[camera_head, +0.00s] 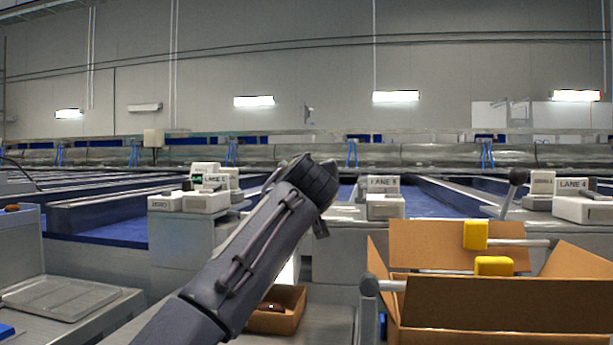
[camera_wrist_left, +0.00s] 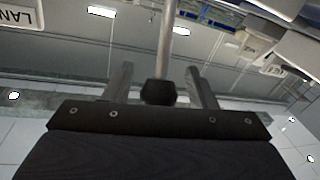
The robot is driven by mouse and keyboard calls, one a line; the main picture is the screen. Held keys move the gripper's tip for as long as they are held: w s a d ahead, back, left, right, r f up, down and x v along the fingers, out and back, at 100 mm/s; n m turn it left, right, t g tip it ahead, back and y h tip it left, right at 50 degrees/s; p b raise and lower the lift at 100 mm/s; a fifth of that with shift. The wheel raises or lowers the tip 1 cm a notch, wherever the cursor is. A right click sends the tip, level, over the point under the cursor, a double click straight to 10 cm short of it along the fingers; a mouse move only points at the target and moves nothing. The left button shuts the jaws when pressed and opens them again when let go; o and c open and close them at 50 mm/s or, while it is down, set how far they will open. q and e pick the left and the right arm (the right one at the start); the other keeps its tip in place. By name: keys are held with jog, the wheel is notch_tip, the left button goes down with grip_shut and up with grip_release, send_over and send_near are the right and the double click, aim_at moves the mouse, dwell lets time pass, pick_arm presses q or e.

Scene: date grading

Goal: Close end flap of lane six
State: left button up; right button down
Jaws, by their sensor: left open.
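Lane signs stand along the conveyor in the head view: a left sign (camera_head: 214,179) with a hard-to-read number, a middle sign (camera_head: 384,182) also unclear, and LANE 4 (camera_head: 573,184) at the right. I cannot pick out lane six's end flap for sure. My left arm reaches up from the bottom, its dark wrist between the left and middle signs. The left gripper (camera_wrist_left: 159,72) is open in the wrist view. A pale rod with a black knob (camera_wrist_left: 158,93) shows between its two fingers; I cannot tell whether they touch it.
An open cardboard box (camera_head: 460,302) stands at the lower right, with yellow blocks (camera_head: 475,235) on metal rods across it. A smaller box (camera_head: 279,311) sits beside my arm. A dark-knobbed lever (camera_head: 513,190) stands near LANE 4. A grey tray (camera_head: 62,297) is at lower left.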

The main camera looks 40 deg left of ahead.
pick_arm(q)
jog(key=b+v, duration=0.1)
jog(key=v, duration=0.7)
jog(key=shift+w, duration=0.1)
dwell(0.4)
